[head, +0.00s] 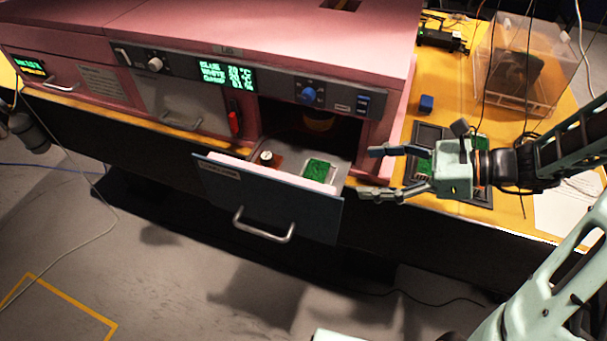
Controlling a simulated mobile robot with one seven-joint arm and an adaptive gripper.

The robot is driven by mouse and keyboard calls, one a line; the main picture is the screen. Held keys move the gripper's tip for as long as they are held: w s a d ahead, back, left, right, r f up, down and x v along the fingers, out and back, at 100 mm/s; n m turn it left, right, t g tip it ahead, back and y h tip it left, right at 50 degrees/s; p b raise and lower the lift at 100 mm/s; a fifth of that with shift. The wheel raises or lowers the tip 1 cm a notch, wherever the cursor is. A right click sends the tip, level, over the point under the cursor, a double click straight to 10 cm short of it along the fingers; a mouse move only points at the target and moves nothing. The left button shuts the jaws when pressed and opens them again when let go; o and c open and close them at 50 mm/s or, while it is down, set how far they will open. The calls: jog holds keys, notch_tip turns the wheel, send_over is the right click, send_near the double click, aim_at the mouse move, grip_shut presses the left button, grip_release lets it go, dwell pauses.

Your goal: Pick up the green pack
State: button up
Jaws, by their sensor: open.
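A green pack (320,169) lies in the pulled-out drawer (272,207) of the pink machine, toward the drawer's right side. It looks flat with a pale edge. My gripper (370,172) is open and empty, its two fingers pointing left. In the picture it is just right of the drawer and the green pack, apart from the pack. I cannot tell its exact height above the drawer. More green pieces (425,167) show on a dark tray (482,200) behind my gripper, partly hidden by it.
A small dark and white round item (266,157) lies in the drawer left of the pack. The pink machine (280,30) overhangs the drawer's back. A blue block (427,103) and a clear box (520,75) stand on the yellow table (440,90). Floor in front is mostly free.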

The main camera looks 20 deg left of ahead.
aim_at(318, 172)
jog(key=x, duration=1)
jog(key=shift+s+a+r, duration=0.2)
jog(key=shift+s+r, duration=0.1)
jog(key=shift+w+a+f, duration=0.1)
jog(key=shift+a+f, duration=0.1)
jog(key=shift+a, duration=0.25)
jog(key=c, duration=1.3)
jog(key=shift+r, duration=0.1)
